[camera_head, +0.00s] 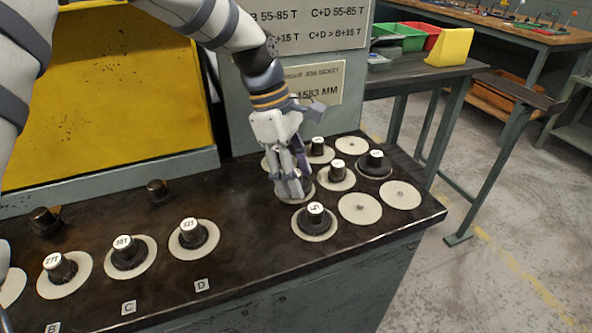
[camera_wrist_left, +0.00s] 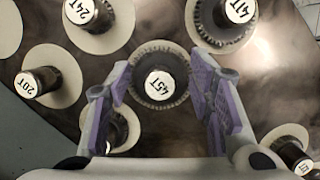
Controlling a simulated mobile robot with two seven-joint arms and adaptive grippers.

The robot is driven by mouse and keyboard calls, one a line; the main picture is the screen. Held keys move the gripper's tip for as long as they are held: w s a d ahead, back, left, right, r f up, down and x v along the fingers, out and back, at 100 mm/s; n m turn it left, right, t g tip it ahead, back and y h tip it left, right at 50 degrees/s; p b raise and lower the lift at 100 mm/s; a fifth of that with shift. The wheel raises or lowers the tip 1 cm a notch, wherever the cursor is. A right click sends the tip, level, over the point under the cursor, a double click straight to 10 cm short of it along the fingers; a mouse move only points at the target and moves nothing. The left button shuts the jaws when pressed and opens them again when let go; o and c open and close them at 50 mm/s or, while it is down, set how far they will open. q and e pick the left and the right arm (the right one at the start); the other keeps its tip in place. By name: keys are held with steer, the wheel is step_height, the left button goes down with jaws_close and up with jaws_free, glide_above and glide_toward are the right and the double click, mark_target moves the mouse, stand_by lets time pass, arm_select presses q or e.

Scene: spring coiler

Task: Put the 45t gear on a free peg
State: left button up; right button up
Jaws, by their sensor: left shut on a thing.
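My left gripper (camera_head: 297,190) points down over the group of gears at the right of the bench. Its purple-padded fingers (camera_wrist_left: 160,95) are shut on the 45t gear from both sides. In the head view the fingers mostly hide that gear, and I cannot tell whether it is lifted. My right gripper is not in view.
Gears marked 24T (camera_wrist_left: 80,11), 20T (camera_wrist_left: 40,81) and 41T (camera_wrist_left: 238,11) stand close around the gripper. Pale empty discs (camera_head: 360,208) lie at right. Capped gears stand at labels B, C and D (camera_head: 201,286). The bench middle is clear; a grey panel stands behind.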

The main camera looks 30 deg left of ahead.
arm_select(q)
steer(key=shift+f, duration=0.15)
steer(key=o, duration=1.5)
steer(key=d+v, duration=0.1)
steer(key=v, duration=1.1)
steer(key=d+r+p+v, duration=0.1)
steer(key=d+v, duration=0.1)
steer(key=v, duration=1)
steer(key=shift+d+r, duration=0.25)
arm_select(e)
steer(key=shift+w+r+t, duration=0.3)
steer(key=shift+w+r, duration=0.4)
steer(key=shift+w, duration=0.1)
arm_select(q)
steer(key=shift+w, duration=0.1)
